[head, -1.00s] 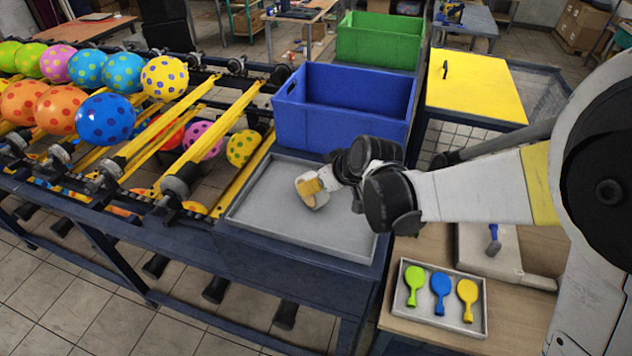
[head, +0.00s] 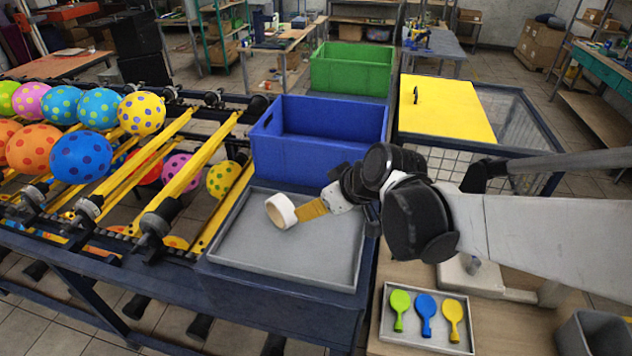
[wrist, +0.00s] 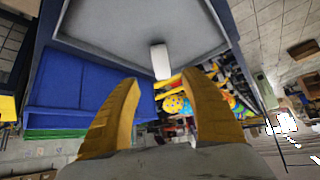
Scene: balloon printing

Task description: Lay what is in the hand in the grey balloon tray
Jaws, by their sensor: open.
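A white roll with a tan inside, like a tape roll (head: 281,211), is at the back left of the grey balloon tray (head: 285,258). It seems to stand on edge on the tray floor, though its contact is hard to see. My gripper (head: 308,211) is open just right of the roll, its yellow fingers pointing at it. In the wrist view the roll (wrist: 160,62) shows beyond and between the spread fingertips (wrist: 160,84), with the tray (wrist: 150,20) behind it. The rest of the tray is empty.
A blue bin (head: 318,150) stands right behind the tray, and a green bin (head: 350,70) farther back. A rack of dotted balloons (head: 80,157) is on the left. A small tray (head: 408,337) with three flat balloons lies at the lower right.

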